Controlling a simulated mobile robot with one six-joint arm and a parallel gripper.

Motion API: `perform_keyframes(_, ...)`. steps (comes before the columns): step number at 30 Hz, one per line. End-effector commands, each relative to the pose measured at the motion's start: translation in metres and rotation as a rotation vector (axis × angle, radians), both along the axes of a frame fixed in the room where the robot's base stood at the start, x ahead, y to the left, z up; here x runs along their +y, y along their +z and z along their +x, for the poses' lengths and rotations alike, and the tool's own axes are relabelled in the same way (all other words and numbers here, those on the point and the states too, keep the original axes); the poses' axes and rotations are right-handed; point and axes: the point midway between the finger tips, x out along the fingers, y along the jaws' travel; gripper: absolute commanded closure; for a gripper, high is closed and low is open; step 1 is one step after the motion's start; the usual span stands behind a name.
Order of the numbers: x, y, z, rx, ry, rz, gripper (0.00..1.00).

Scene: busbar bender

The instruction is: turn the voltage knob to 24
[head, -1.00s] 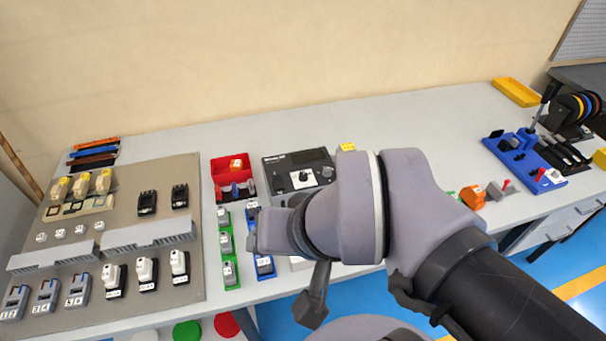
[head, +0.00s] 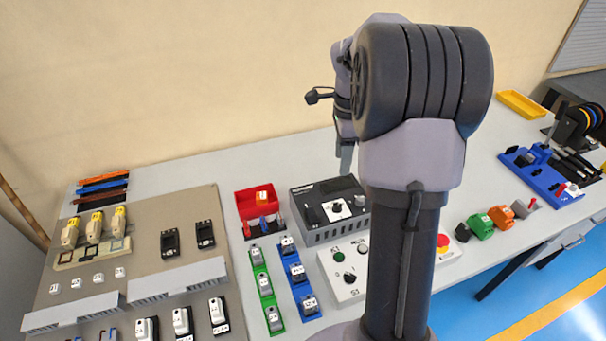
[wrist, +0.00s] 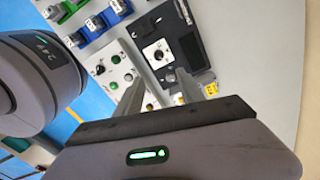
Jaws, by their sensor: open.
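The dark grey power unit (head: 306,216) stands on the bench, with a black knob (head: 337,207) on a white dial plate on its top. The knob also shows in the wrist view (wrist: 158,55), beyond my fingertips. Its scale numbers are too small to read. My gripper (wrist: 155,88) is open, with nothing between its fingers. In the head view it hangs above and behind the unit, partly hidden by my arm, and is apart from the knob.
A light grey control box (head: 345,290) with buttons and a selector stands in front of the unit. A red bin (head: 247,212) and green (head: 257,285) and blue (head: 305,310) racks stand to the left. My arm hides the bench behind it.

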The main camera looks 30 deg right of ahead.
Motion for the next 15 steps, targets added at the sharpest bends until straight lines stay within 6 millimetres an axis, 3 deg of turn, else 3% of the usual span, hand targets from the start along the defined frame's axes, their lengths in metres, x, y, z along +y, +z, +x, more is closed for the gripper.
perform_keyframes(9,0.002,-0.097,-0.001,0.001,0.005,0.002,0.55)
perform_keyframes(15,0.002,-0.146,-0.001,0.0,0.006,0.001,0.55)
